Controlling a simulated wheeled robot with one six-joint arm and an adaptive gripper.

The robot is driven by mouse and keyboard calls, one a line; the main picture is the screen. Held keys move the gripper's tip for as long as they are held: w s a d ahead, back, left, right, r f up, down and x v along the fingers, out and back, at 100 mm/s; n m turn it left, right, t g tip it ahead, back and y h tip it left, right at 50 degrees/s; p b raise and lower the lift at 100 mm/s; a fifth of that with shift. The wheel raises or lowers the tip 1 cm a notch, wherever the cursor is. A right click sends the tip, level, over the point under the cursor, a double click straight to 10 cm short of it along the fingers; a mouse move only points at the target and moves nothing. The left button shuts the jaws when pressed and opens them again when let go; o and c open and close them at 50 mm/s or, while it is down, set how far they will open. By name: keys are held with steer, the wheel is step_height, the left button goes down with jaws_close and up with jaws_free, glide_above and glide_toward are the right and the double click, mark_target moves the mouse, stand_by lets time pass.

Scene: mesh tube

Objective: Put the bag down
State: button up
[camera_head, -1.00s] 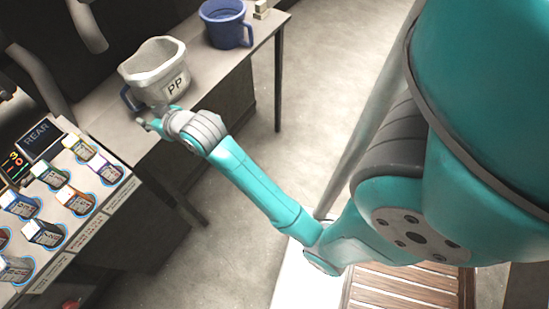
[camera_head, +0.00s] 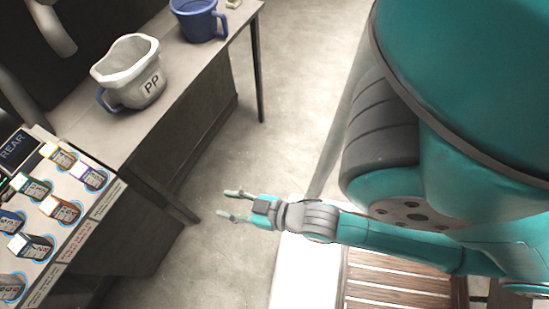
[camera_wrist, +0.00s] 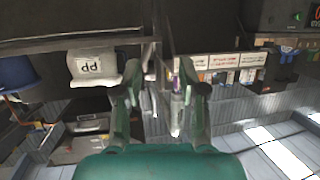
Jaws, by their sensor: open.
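The white bag marked PP (camera_head: 136,82), with a blue handle at its left side, stands upright on the grey table (camera_head: 95,137). It also shows in the wrist view (camera_wrist: 93,66), left of the fingers. My gripper (camera_head: 229,205) is open and empty, over the floor in front of the table, well apart from the bag. In the wrist view the two fingers of my gripper (camera_wrist: 160,95) are spread with nothing held between them.
A blue mug-shaped container (camera_head: 199,20) stands farther back on the table. A panel with several coloured blocks (camera_head: 60,205) and a REAR screen (camera_head: 14,146) is at the left. Bare floor (camera_head: 290,110) lies between the table and my arm.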

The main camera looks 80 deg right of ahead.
steer(key=s+a+r+n+y, duration=0.1)
steer(key=s+r, duration=0.3)
steer(key=s, duration=0.7)
steer(key=shift+s+a+r, duration=0.2)
steer(key=shift+a, duration=0.3)
stand_by(0.5)
